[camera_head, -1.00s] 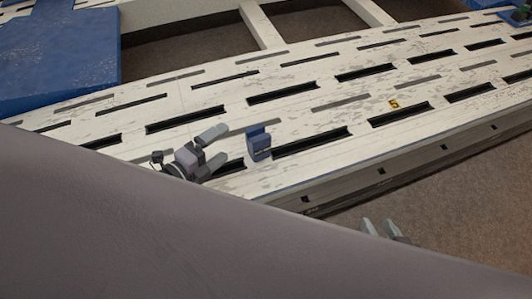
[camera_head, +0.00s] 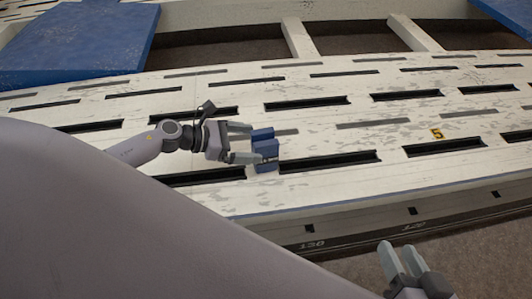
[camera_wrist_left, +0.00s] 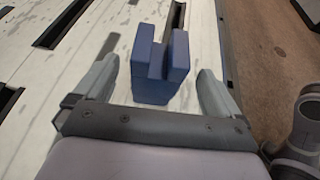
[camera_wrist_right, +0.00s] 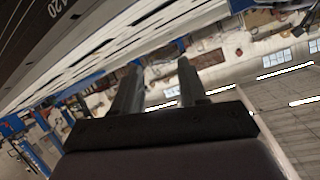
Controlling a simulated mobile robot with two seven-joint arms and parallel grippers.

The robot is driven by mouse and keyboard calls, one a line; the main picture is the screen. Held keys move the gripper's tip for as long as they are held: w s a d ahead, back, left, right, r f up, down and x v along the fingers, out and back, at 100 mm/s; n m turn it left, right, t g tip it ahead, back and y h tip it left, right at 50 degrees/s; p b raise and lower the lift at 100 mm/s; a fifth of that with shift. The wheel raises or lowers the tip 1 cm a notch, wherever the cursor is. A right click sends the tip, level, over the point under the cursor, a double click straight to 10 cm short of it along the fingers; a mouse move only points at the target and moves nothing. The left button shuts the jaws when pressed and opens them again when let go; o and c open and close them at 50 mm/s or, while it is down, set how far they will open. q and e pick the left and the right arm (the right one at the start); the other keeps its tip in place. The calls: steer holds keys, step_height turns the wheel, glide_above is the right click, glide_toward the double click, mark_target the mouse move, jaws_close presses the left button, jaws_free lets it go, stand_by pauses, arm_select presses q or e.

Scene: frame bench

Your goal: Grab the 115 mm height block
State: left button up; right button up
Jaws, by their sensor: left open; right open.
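A blue notched block (camera_head: 265,148) stands upright on the white slotted bench (camera_head: 330,185). My left gripper (camera_head: 246,144) is open at the block's left side, with its fingertips close to the block. In the left wrist view the block (camera_wrist_left: 152,80) stands between the two open fingers of the left gripper (camera_wrist_left: 155,85), with a gap on each side. My right gripper (camera_head: 394,257) is open and empty in front of the bench's near edge. The right wrist view shows the right gripper (camera_wrist_right: 158,80) with nothing between its fingers.
Long dark slots run across the bench top around the block. A large blue panel (camera_head: 80,45) is at the back left. Brown floor (camera_head: 480,250) shows beyond the near edge.

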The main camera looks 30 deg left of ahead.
mark_target(264, 143)
arm_select(q)
steer(key=b+x, duration=0.1)
steer(key=x, duration=0.4)
steer(key=shift+w+f, duration=0.1)
steer(key=c, duration=1.8)
steer(key=shift+r, duration=0.2)
